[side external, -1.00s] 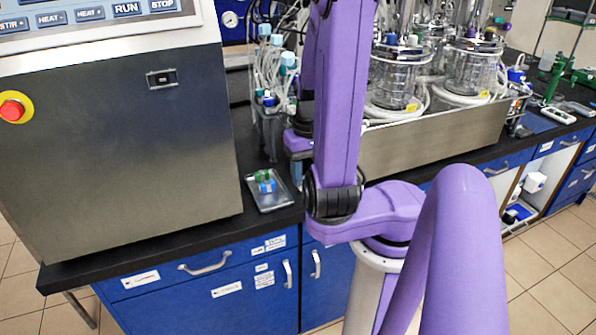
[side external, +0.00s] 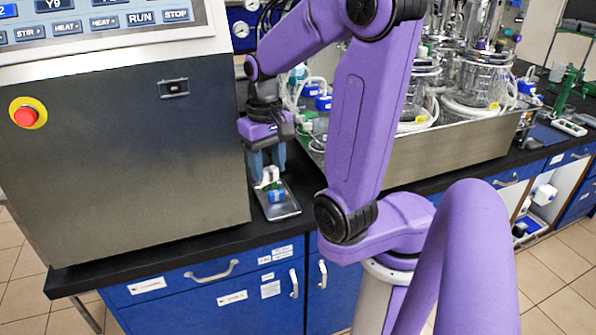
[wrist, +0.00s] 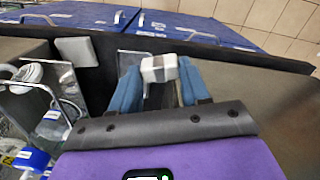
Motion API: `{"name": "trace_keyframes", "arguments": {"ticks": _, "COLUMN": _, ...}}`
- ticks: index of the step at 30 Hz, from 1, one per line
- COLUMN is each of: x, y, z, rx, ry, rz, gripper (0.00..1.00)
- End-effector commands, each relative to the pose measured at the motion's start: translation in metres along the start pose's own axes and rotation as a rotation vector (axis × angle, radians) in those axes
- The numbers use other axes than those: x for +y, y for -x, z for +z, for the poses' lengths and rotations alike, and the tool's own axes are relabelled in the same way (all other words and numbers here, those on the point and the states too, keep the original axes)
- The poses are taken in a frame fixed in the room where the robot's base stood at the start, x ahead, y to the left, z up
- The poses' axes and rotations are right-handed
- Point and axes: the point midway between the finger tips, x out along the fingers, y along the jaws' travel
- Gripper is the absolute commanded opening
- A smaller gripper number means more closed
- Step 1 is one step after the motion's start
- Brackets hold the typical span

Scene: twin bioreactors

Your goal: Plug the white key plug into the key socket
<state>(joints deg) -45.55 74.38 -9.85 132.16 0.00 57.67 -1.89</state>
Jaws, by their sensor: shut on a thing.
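In the wrist view the plug (wrist: 159,68) shows as a white block with a grey band between the fingertips (wrist: 157,84). I cannot tell whether the plug still touches the tray. A blue plug (side external: 277,196) lies in the tray. A small dark socket (side external: 174,87) in a plate on the grey cabinet front looks like the key socket; it is well apart from the plug.
The grey cabinet (side external: 130,165) with a red stop button (side external: 27,114) stands close to the left of my gripper. A metal trough (side external: 440,150) with glass vessels stands to the right. Bottles and tubing crowd behind my gripper. The bench's front edge is near the tray.

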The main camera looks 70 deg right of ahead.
Motion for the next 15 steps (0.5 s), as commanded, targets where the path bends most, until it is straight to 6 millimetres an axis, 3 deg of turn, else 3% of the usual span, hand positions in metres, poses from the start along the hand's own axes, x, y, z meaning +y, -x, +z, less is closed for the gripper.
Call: {"name": "trace_keyframes", "arguments": {"ticks": 15, "x": -0.109, "y": 0.058, "z": -0.021, "rx": 0.002, "ry": 0.501, "rz": -0.001, "gripper": 0.15}}
